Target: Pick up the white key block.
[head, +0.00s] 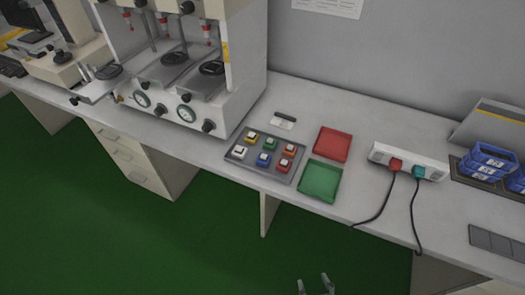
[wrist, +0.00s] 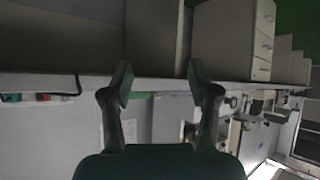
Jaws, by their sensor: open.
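The white key block (head: 239,152) sits at the front left corner of a grey tray (head: 273,169) on the bench. My gripper (head: 316,283) shows at the bottom edge of the head view, in front of the bench and well apart from the tray. In the wrist view its two fingers (wrist: 160,78) are spread with nothing between them. I cannot make out the white block in the wrist view.
A red tray (head: 332,144) and a green tray (head: 320,181) lie right of the grey tray. A power strip (head: 408,163) with hanging cables is further right, near blue bins (head: 489,162). A large test machine (head: 175,85) stands behind left. A small dark-and-white item (head: 284,121) lies behind the tray.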

